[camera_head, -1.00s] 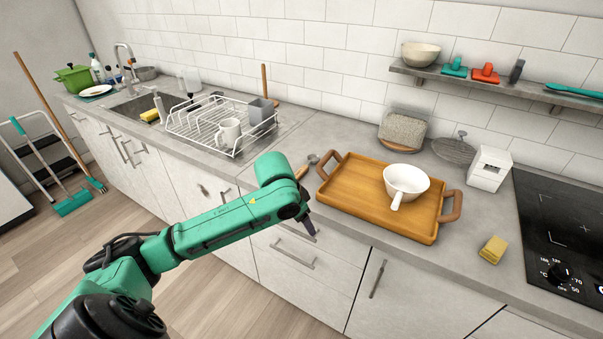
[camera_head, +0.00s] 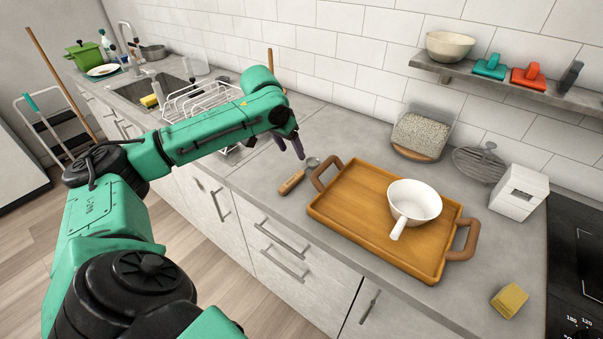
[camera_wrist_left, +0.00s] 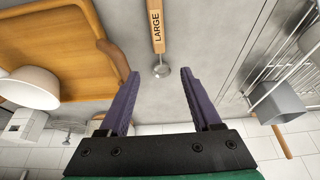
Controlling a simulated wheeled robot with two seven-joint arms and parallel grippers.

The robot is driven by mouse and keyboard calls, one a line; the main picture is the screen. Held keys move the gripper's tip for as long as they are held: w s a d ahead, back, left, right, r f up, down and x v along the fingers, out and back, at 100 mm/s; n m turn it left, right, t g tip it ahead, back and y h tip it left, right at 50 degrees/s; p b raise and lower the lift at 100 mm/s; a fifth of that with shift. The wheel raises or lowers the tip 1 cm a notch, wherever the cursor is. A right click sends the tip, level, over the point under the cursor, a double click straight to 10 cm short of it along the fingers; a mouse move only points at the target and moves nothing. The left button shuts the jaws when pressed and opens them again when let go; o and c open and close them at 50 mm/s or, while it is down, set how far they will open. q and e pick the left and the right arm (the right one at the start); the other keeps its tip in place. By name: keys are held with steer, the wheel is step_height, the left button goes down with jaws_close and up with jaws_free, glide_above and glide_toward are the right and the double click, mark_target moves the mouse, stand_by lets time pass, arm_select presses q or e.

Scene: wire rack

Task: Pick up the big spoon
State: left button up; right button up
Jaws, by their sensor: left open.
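The big spoon (camera_head: 293,181) lies on the grey counter just left of the wooden tray. It has a wooden handle and a small metal bowl. In the left wrist view its handle (camera_wrist_left: 157,30) reads "LARGE", and its metal bowl (camera_wrist_left: 161,71) shows between and ahead of my fingers. My left gripper (camera_head: 288,149) is open and empty above the counter, a little behind and left of the spoon. Its two purple fingers show in the left wrist view (camera_wrist_left: 157,86), apart from the spoon. My right gripper is not in view.
The wooden tray (camera_head: 337,214) holds a white pan (camera_head: 414,202). A white wire dish rack (camera_head: 190,103) stands at the left, partly hidden by my arm. A yellow sponge (camera_head: 509,299) lies at the front right. The counter around the spoon is clear.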

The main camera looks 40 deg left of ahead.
mark_target(300, 173)
arm_select(q)
steer(key=x, duration=0.3)
steer(key=shift+s+f+p, duration=0.2)
steer(key=shift+f+p, duration=0.1)
steer(key=shift+p, duration=0.05)
steer(key=p+x, duration=0.1)
steer(key=x, duration=0.6)
steer(key=shift+p, duration=0.35)
steer(key=shift+f, duration=0.2)
steer(key=shift+c, duration=1.2)
jaws_close()
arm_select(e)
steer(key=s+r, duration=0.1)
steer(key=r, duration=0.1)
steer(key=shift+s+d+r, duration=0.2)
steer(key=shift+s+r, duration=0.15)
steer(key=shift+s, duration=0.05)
